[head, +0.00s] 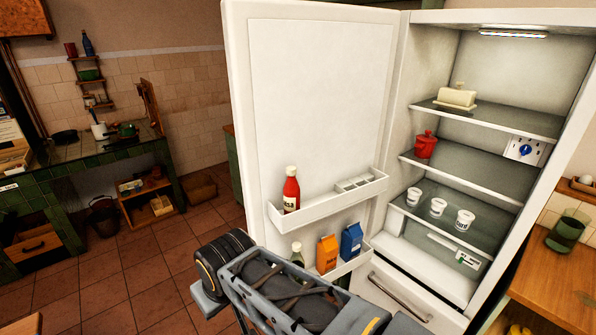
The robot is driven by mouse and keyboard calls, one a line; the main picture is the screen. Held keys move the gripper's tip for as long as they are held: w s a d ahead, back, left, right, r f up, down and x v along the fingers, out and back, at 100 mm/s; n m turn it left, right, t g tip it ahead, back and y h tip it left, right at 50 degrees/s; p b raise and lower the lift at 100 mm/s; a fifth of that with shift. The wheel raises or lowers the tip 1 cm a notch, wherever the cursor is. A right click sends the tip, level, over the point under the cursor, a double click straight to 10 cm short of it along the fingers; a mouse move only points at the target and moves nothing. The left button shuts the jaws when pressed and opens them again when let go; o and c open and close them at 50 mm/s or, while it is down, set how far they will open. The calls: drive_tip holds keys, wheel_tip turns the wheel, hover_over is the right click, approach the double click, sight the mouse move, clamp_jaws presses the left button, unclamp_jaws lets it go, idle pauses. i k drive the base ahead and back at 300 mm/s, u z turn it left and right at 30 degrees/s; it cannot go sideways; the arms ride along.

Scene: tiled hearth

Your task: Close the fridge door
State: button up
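The white fridge (398,240) stands at the right with its door (318,100) wide open. The door is swung out to the left, its inner side facing me. Its upper shelf (335,199) holds a red sauce bottle (291,190). My grey arm crosses the bottom of the view in front of the door's lower part. My gripper's fingers cannot be made out. I cannot tell whether the arm touches the door.
Inside the fridge are a butter dish (457,96), a red pot (426,144) and several white cups (438,207). A wooden counter (553,287) stands at the right. A green tiled counter (95,156) is at the left. Tiled floor (130,262) is clear between.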

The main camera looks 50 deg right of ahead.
sight(310, 83)
drive_tip(key=i, duration=2.9)
drive_tip(key=z, duration=4.05)
drive_tip(key=k, duration=0.15)
drive_tip(key=u, duration=1.45)
